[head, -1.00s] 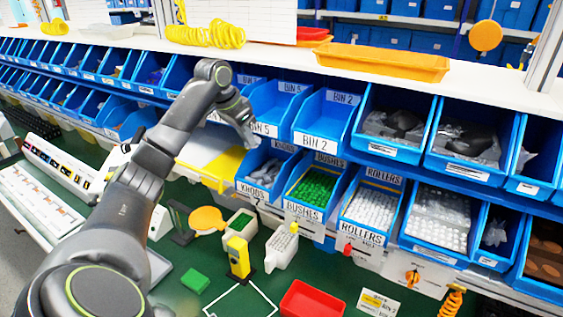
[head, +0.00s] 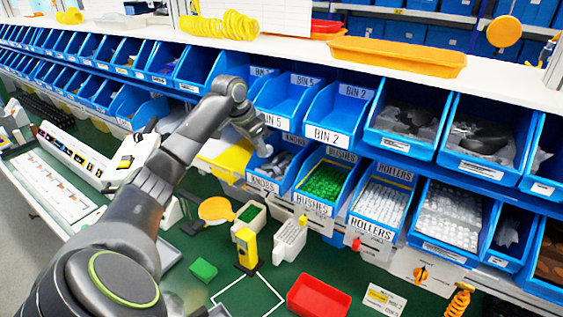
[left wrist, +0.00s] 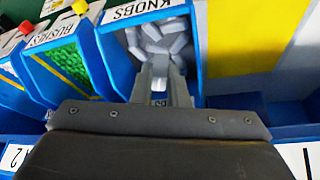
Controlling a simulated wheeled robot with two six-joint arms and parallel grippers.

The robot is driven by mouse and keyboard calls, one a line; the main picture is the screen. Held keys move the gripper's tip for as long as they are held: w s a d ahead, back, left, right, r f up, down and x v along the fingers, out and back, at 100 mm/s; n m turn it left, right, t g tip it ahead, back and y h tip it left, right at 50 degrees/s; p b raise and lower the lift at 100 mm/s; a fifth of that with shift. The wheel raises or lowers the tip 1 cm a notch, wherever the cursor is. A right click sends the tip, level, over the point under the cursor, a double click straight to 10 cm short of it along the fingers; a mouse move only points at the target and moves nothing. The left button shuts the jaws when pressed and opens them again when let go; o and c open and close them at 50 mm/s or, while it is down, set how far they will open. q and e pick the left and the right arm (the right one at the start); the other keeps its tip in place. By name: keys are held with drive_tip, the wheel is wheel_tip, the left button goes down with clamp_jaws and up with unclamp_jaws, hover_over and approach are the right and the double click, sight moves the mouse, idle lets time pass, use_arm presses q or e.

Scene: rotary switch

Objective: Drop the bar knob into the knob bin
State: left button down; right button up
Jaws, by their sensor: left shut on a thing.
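The knob bin (head: 298,146) is a blue bin labelled KNOBS, holding grey knobs, below BIN 5. My left gripper (head: 264,150) is at the open top of this bin, pointing down into it. In the left wrist view the gripper (left wrist: 160,90) reaches over the bin (left wrist: 116,62), with several grey knobs beyond its fingertips. It is shut on a small pale grey piece (left wrist: 158,85), apparently the bar knob, mostly hidden between the fingers. I cannot tell whether the piece touches the knobs below. My right gripper is not in view.
The bushes bin (head: 322,183), with green parts, stands right of the knob bin. BIN 5 (head: 283,103) and BIN 2 (head: 338,114) are just above. A yellow panel (head: 232,158) lies to the left. A red tray (head: 318,297) is on the green bench below.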

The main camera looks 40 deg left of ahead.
use_arm(q)
drive_tip(key=c, duration=1.3)
unclamp_jaws()
drive_tip(key=shift+c, duration=0.2)
drive_tip(key=b+v, duration=0.3)
drive_tip(key=v, duration=1.4)
drive_tip(key=shift+s, duration=0.25)
drive_tip(key=shift+w+a+r, duration=0.1)
